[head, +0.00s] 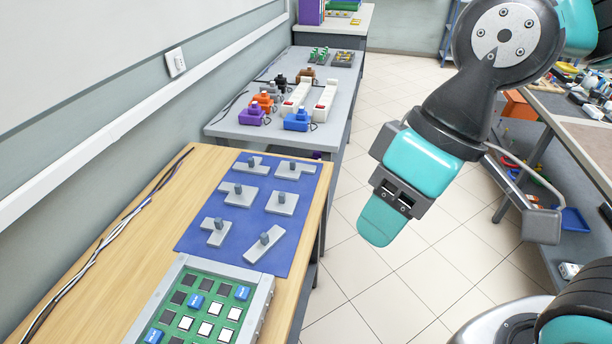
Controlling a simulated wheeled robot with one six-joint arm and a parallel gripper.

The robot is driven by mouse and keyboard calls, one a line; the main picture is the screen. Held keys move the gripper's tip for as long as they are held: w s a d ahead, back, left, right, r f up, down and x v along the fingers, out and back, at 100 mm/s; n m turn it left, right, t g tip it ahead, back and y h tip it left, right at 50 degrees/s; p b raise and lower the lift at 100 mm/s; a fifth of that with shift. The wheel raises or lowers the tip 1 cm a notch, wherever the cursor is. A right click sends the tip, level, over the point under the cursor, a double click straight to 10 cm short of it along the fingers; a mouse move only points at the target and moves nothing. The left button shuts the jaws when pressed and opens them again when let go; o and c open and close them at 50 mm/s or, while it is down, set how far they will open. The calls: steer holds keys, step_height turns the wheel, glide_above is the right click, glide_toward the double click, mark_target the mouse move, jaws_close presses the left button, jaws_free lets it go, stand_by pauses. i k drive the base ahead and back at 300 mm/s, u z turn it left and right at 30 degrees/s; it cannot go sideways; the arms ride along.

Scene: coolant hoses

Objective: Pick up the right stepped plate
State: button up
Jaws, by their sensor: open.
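Several flat grey plates, each with a darker upright knob, lie on a blue mat (217,213) on the near wooden table. They stand in two columns. The right column has a far plate (285,173), a middle plate (288,206) and a near, long narrow plate (255,256). The left column has a far plate (245,169), a middle plate (246,201) and a near plate (217,239) with an uneven outline. I cannot tell surely which is the right stepped plate. My gripper (379,226) is open and empty, right of the table, above the floor, apart from all plates.
A green board (168,328) with dark, white and blue squares sits in a grey frame at the table's near end. Cables (95,247) run along the wall side. A grey bench (222,128) with connectors stands beyond. Tiled floor (345,275) is clear between benches.

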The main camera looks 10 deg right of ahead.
mark_target(292, 170)
steer(key=z, duration=0.45)
steer(key=i, duration=0.85)
steer(key=u, duration=0.75)
